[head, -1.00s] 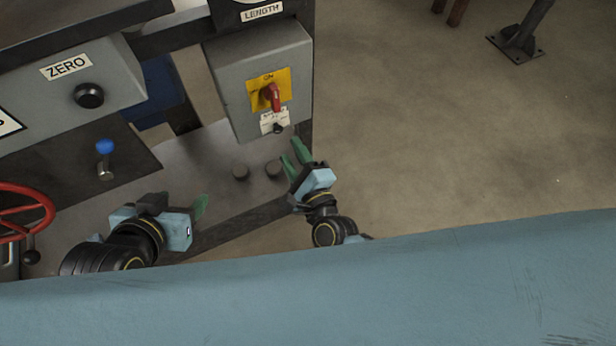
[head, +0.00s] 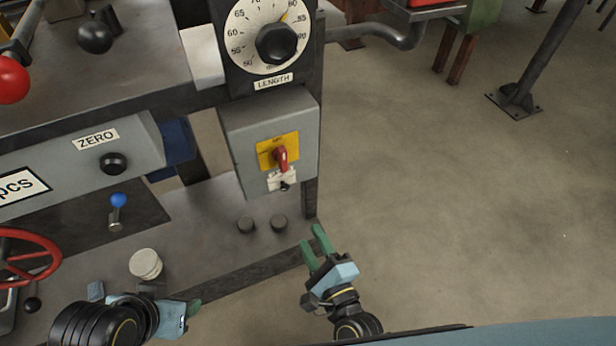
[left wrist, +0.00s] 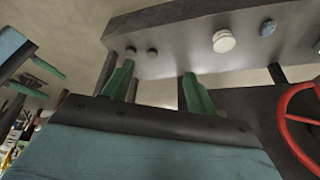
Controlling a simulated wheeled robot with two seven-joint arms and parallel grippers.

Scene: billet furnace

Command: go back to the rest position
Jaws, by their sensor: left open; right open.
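My right gripper (head: 316,244) is at the lower middle of the head view, its two green fingers apart and empty. It is over the floor, just right of the machine's lower shelf edge. My left gripper (head: 190,308) is at the lower left of the head view, partly hidden by its own wrist. In the left wrist view its two green fingers (left wrist: 158,92) are spread with nothing between them. Neither gripper touches a control.
A pale round knob (head: 146,264) is near my left gripper.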

